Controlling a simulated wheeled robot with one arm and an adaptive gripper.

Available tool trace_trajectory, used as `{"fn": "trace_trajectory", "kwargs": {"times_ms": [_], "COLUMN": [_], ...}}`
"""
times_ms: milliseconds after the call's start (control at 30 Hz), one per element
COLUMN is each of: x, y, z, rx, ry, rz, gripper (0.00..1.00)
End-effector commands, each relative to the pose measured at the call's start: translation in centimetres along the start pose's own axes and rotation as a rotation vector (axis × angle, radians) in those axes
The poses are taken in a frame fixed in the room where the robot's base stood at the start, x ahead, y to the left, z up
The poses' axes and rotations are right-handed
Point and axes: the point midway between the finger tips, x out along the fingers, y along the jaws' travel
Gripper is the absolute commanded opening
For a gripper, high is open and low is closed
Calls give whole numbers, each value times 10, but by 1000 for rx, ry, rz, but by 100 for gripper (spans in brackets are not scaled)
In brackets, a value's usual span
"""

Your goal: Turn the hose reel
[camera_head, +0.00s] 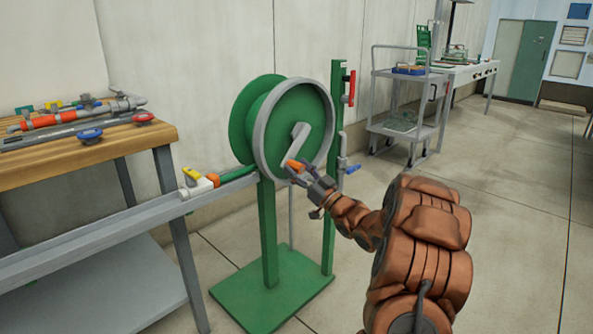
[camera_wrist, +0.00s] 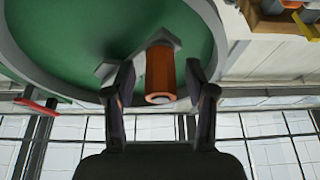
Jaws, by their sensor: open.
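The hose reel (camera_head: 297,118) is a green drum with a grey rim on a green post and base plate. Its grey crank arm (camera_head: 299,137) ends in an orange handle (camera_head: 294,166). My gripper (camera_head: 308,178) is at the handle, on the front side of the reel. In the wrist view the orange handle (camera_wrist: 160,72) lies between the two dark fingers of my gripper (camera_wrist: 160,88), which are spread on either side of it. A gap shows on both sides of the handle. The green reel face (camera_wrist: 90,40) fills the upper left there.
A wooden-topped bench (camera_head: 90,140) with pipes and valves stands at left, with a grey rail (camera_head: 120,222) in front. A green post (camera_head: 335,150) with red and blue valve handles stands just right of the reel. A grey cart (camera_head: 405,110) stands behind. Floor at right is clear.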

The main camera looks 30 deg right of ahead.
Motion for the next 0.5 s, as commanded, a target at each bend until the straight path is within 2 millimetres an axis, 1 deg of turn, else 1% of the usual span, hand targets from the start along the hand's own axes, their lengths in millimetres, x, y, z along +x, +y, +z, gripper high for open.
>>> {"fn": "trace_trajectory", "kwargs": {"times_ms": [33, 200, 467, 500], "x": [4, 10, 10, 10], "y": [-1, 0, 0, 0], "z": [1, 0, 0, 0], "rx": [-1, -1, -1, 0], "ry": [1, 1, 0, 0], "rz": [-2, -1, 0, 0], "gripper": [55, 55, 55, 52]}}
